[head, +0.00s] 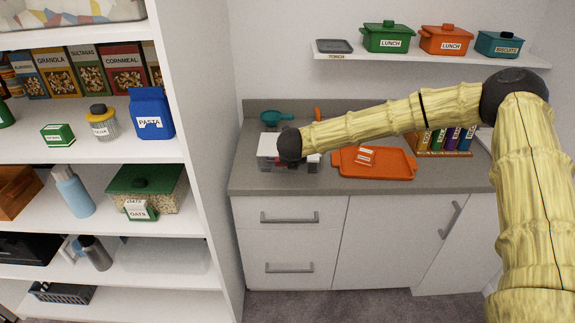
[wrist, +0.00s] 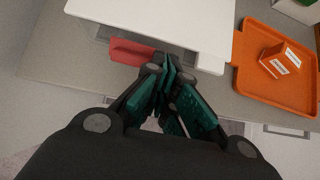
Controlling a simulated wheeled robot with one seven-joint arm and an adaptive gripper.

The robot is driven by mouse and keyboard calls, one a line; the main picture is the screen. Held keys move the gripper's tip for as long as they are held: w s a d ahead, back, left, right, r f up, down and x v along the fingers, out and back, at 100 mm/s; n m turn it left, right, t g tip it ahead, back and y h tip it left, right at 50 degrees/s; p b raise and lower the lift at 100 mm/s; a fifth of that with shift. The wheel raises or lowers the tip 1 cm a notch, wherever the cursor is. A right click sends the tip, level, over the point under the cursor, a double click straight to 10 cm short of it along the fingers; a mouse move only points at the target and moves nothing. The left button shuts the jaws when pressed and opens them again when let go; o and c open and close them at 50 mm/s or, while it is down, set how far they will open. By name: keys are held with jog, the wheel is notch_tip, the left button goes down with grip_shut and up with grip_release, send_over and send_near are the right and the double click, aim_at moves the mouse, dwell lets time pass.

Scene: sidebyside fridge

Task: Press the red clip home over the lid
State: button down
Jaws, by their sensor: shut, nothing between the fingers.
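The red clip (wrist: 133,52) shows in the wrist view at the near edge of a white box with a pale lid (wrist: 150,18). The clip sticks out from below the lid's edge; I cannot tell whether it touches the lid. My gripper (wrist: 166,72) is shut and empty, with its fingertips just right of the clip and close to the lid's edge. Whether they touch either one is unclear. In the head view the white box (head: 268,153) sits on the counter, partly hidden by my wrist, and the clip cannot be made out clearly.
An orange tray (head: 400,172) with a small orange-and-white carton (wrist: 280,62) lies right of the box on the grey counter (head: 245,178). A teal scoop-like item (head: 285,117) lies behind. A rack of coloured packets (head: 445,140) stands farther right. Tall shelves (head: 205,130) border the left.

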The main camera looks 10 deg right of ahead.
jog(key=shift+w+d+r+g, duration=0.1)
jog(key=shift+w+r+g, duration=0.1)
jog(key=shift+w+g, duration=0.2)
jog(key=shift+r, duration=0.2)
dwell(1.1)
jog(key=shift+r+p, duration=0.35)
jog(key=shift+r, duration=0.3)
jog(key=shift+r, duration=0.15)
